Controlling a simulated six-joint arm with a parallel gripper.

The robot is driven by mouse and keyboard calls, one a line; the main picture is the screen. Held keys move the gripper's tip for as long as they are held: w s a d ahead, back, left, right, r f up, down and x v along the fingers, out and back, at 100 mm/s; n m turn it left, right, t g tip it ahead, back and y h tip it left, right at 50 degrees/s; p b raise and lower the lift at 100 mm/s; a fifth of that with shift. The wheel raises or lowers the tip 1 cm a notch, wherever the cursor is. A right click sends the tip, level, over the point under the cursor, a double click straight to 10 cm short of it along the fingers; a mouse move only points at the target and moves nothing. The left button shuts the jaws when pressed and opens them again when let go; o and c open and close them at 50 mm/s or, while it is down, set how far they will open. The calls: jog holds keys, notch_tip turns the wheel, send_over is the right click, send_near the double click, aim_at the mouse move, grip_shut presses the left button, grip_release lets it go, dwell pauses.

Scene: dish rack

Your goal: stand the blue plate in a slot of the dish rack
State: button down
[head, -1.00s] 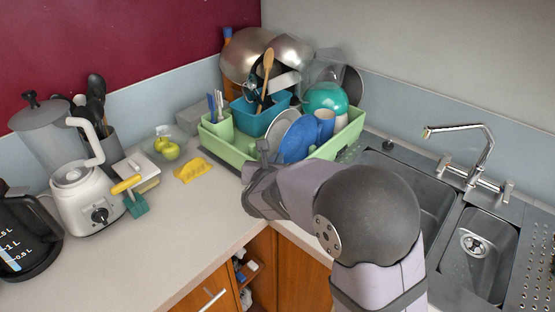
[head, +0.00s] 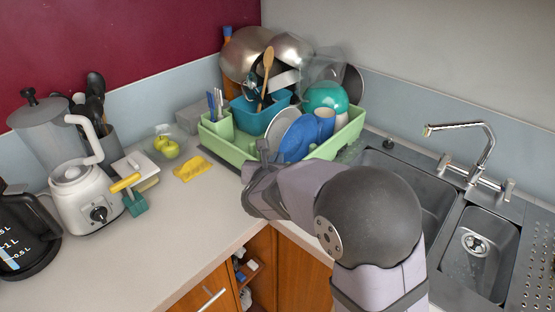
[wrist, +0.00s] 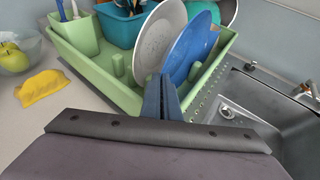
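The blue plate (head: 296,141) is on edge, leaning, in the green dish rack (head: 229,149), just right of a white plate (head: 281,130). In the wrist view the blue plate (wrist: 189,52) and the white plate (wrist: 158,40) are side by side, with a narrow gap. My gripper (head: 262,152) is at the rack's front edge, by the blue plate's near lower edge. In the wrist view my gripper's fingers (wrist: 164,96) are close together in front of that edge. I cannot tell whether they pinch it. The plate's lowest part is hidden.
The rack also holds a blue bin (head: 259,116), a green cutlery cup (head: 217,127), a teal bowl (head: 325,96) and a blue mug (head: 325,121). The sink (head: 423,198) is right.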

jog(key=shift+f, duration=0.15)
jog(key=c, duration=1.9)
grip_release()
jog(key=shift+c, duration=0.2)
jog(key=shift+f, duration=0.1)
jog(key=shift+s, duration=0.1)
jog(key=b+v, duration=0.1)
jog(key=v, duration=0.6)
jog(key=shift+a, duration=0.1)
